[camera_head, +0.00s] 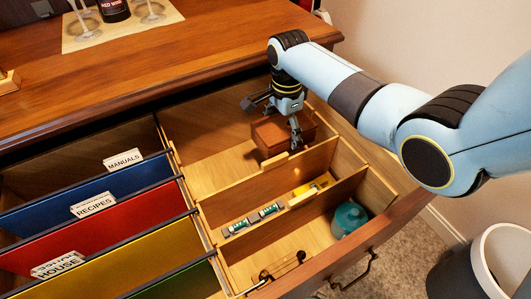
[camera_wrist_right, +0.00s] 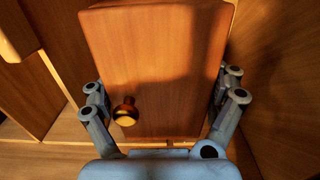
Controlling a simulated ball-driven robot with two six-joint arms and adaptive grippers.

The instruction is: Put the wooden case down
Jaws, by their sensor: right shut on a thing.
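The wooden case (camera_head: 271,134) is a reddish-brown box in the back right compartment of the open drawer. My right gripper (camera_head: 278,122) comes down from above with its fingers on the sides of the case. In the right wrist view the case (camera_wrist_right: 160,60) fills the space between the fingers of the right gripper (camera_wrist_right: 162,110), and a brass knob (camera_wrist_right: 125,112) shows on its face. I cannot tell whether its underside touches the drawer floor. My left gripper is not in view.
Wooden dividers (camera_head: 275,172) split the drawer. Batteries (camera_head: 252,218), a yellow item (camera_head: 313,187) and a teal jar (camera_head: 348,217) lie in nearer compartments. Labelled folders (camera_head: 95,205) fill the left. A bottle (camera_head: 113,8) and glasses stand on the top. A bin (camera_head: 480,265) stands at right.

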